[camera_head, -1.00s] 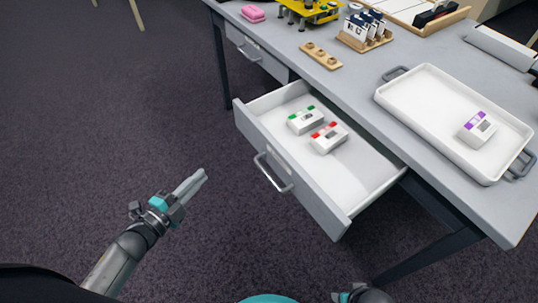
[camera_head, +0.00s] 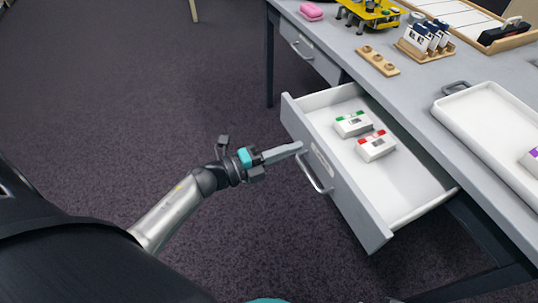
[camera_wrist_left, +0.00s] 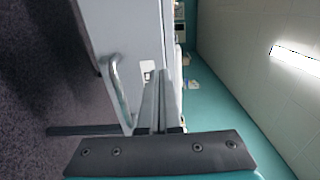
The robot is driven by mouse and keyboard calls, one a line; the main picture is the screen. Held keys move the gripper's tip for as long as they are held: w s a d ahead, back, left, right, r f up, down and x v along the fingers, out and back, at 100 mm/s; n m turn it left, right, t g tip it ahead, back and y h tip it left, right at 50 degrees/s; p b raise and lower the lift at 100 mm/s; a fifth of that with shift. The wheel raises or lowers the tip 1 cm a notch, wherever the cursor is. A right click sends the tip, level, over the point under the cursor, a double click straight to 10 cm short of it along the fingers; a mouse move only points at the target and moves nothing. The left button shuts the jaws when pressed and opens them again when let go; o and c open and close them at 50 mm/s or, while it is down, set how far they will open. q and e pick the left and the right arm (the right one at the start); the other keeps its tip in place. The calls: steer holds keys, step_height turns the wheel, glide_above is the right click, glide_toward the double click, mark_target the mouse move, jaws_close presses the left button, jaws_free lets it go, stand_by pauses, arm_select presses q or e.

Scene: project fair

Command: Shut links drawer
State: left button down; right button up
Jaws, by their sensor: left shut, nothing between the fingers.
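The open drawer (camera_head: 345,190) sticks out from the table front, with a grey bar handle (camera_head: 312,176) on its face. Inside it lie a white box with green marks (camera_head: 352,124) and a white box with red marks (camera_head: 376,146). My left gripper (camera_head: 299,147) is shut and empty, its tips close to the drawer front near the handle's upper left end. In the left wrist view the shut fingers (camera_wrist_left: 160,95) point along the drawer front (camera_wrist_left: 125,35), beside the handle (camera_wrist_left: 115,90). Contact cannot be told. My right gripper is not in view.
A second drawer (camera_head: 308,50) is shut. The floor to the left is clear.

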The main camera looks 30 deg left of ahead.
mark_target(314, 141)
arm_select(q)
steer(key=shift+b+x, duration=0.3)
steer(key=shift+x, duration=1.25)
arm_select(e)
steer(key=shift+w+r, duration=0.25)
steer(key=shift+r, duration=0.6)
arm_select(q)
steer(key=shift+w+d, duration=0.2)
steer(key=x, duration=0.4)
steer(key=b+x, duration=0.3)
steer(key=x, duration=1)
steer(key=shift+w+d+b, duration=0.15)
steer(key=shift+b, duration=0.15)
steer(key=shift+w+d, duration=0.4)
steer(key=shift+w, duration=0.1)
steer(key=shift+w+d, duration=0.15)
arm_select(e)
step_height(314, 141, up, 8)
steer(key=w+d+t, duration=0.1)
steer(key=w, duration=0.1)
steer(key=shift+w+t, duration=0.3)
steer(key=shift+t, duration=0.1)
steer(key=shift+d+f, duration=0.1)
